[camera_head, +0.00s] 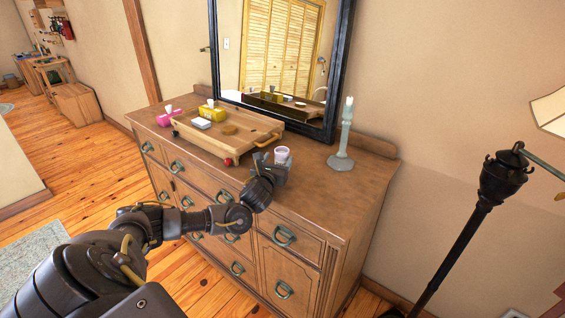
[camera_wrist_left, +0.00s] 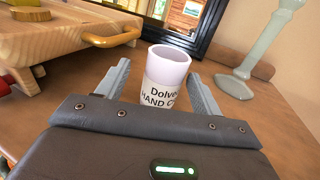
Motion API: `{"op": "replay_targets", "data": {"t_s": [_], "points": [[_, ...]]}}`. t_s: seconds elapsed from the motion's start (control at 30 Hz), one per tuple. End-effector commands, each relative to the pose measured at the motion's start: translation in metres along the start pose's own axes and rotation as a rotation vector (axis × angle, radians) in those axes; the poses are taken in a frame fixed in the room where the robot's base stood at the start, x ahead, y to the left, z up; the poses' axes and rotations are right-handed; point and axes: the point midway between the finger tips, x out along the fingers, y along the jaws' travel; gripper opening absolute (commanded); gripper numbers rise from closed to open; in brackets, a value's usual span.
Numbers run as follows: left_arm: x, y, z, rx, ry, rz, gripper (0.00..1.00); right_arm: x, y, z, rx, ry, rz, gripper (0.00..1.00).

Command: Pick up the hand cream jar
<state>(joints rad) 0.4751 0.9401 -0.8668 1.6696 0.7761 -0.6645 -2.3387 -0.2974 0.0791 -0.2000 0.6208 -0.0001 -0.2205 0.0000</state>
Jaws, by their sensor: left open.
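The hand cream jar (camera_head: 282,154) is a small pale lilac-white cup shape standing on the dresser top, right of the wooden tray. In the left wrist view the jar (camera_wrist_left: 163,80) is upright, with a label whose visible part reads "HAND C". My left gripper (camera_head: 279,165) is open, low over the dresser top. In the wrist view its two grey fingers (camera_wrist_left: 160,84) stand on either side of the jar, with a visible gap on the right; contact on the left cannot be told. My right gripper is not in view.
The wooden tray (camera_head: 190,132) with an orange handle and several small items lies left of the jar. A pale green candlestick (camera_head: 343,142) stands to the right, below the black-framed mirror (camera_head: 338,75). The dresser top (camera_head: 366,183) is clear at the front right.

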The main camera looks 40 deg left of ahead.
Motion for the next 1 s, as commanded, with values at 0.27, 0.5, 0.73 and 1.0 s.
{"op": "replay_targets", "data": {"t_s": [0.27,0.5,0.73,1.0], "points": [[0.021,-0.006,0.001,-0.001,-0.001,0.000,0.66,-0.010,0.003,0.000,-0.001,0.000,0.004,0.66],[0.048,-0.008,-0.003,0.000,0.000,-0.002,0.66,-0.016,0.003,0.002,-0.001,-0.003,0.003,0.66],[0.052,-0.008,-0.005,-0.001,0.001,-0.004,0.66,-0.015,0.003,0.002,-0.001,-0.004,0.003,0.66],[0.052,-0.008,-0.005,-0.001,0.001,-0.003,0.41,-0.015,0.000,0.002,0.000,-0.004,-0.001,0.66]]}}
